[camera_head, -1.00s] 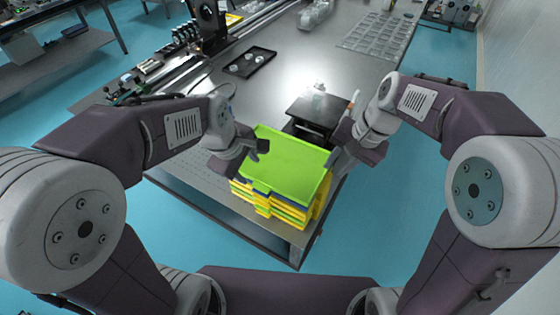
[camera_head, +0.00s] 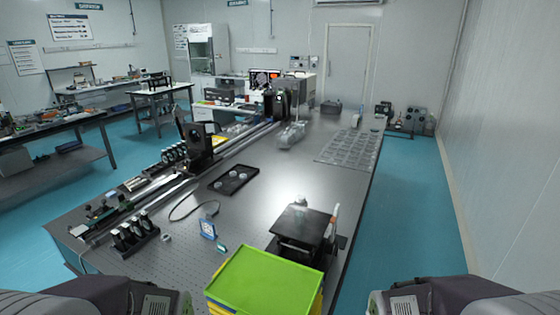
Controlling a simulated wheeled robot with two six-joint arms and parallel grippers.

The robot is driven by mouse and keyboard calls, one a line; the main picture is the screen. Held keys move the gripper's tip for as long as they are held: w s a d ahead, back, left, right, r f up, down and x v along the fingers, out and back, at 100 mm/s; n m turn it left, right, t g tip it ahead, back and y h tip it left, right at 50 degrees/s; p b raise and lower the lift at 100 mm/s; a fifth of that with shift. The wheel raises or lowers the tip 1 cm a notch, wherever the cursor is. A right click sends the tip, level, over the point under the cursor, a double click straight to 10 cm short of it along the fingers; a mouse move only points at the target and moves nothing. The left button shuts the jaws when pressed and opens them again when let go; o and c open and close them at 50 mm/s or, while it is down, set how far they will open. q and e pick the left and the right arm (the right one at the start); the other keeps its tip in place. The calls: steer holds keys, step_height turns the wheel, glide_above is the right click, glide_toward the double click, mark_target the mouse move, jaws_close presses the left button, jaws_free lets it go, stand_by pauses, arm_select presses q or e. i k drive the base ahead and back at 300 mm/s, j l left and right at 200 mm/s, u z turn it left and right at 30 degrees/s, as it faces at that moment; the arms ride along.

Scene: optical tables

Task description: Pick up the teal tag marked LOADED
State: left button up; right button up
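A small teal tag (camera_head: 221,248) lies on the optical table (camera_head: 185,262), just behind the left corner of the green tray. Its lettering is too small to read. A small blue-and-white framed card (camera_head: 208,229) stands upright just behind it. Neither gripper is in view. Only parts of my arms show at the bottom left and bottom right corners.
The bright green tray (camera_head: 265,281) sits on a yellow stack at the table's near edge. A black platform (camera_head: 301,225) stands behind it to the right. A black tray (camera_head: 233,181) with small round parts and a dark cable (camera_head: 181,210) lie farther back.

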mark_target(222, 247)
steer(key=j+z, duration=0.25)
steer(key=j, duration=1.95)
steer(key=i, duration=0.1)
